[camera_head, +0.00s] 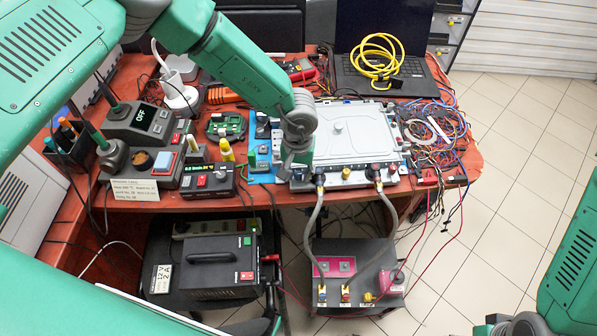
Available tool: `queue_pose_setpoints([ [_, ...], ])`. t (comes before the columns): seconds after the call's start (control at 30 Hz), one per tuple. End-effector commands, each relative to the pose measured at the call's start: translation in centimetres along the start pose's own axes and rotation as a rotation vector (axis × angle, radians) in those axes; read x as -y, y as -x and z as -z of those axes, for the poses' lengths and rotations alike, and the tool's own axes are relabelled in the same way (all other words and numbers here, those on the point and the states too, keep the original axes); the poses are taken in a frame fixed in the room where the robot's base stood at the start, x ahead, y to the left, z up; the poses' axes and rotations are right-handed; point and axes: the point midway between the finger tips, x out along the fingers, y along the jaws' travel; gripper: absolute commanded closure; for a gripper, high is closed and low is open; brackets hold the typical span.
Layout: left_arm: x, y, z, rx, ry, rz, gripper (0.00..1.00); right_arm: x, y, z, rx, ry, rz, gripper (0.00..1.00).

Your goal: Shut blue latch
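A silver server-like unit (345,135) lies on the red table with hose fittings along its front edge. Two grey hoses run from a left fitting (319,181) and a right fitting (374,173) down to a dark box (375,262) on the floor. The left fitting shows a little dark blue, but I cannot make out a separate blue latch or its position. My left gripper (294,172) points down at the unit's front left corner, close to the left fitting. Its fingers are too small and hidden to read. My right arm shows at the lower right; its fingers are not visible.
A black power supply (219,262) stands below the table at left. A control box (208,181) and sign (134,192) sit left of my gripper. Loose wires (432,130) cover the table's right end. A laptop (418,82) with yellow cable lies behind. The tiled floor at right is clear.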

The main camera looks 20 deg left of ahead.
Motion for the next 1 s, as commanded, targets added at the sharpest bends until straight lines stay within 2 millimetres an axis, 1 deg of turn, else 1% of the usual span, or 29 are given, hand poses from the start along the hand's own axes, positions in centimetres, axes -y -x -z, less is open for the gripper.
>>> queue_pose_setpoints([
  [0.17, 0.0, 0.0, 0.0, 0.000, -0.001, 0.000, 0.74, 0.0, 0.0, 0.0, 0.000, 0.000, 0.000, 0.42],
  [0.27, 0.0, 0.5, 0.1, -0.001, 0.000, 0.000, 0.74, 0.0, 0.1, -0.3, -0.002, 0.000, 0.000, 0.42],
  [0.37, 0.0, 1.7, 0.1, -0.002, -0.001, -0.002, 0.74, 0.0, 0.1, -0.3, -0.003, 0.000, 0.000, 0.42],
  [0.7, 0.0, 8.7, 0.2, -0.002, 0.001, -0.002, 0.74, 0.0, 0.1, -0.3, -0.003, 0.000, 0.000, 0.42],
  [0.83, 0.0, 10.6, 0.2, -0.001, 0.000, -0.001, 0.74, 0.0, 0.1, -0.2, -0.003, 0.000, 0.000, 0.42],
  [1.0, 0.0, 11.8, 0.1, 0.001, 0.000, 0.000, 0.74, 0.0, 0.1, -0.2, -0.003, 0.000, 0.000, 0.42],
])
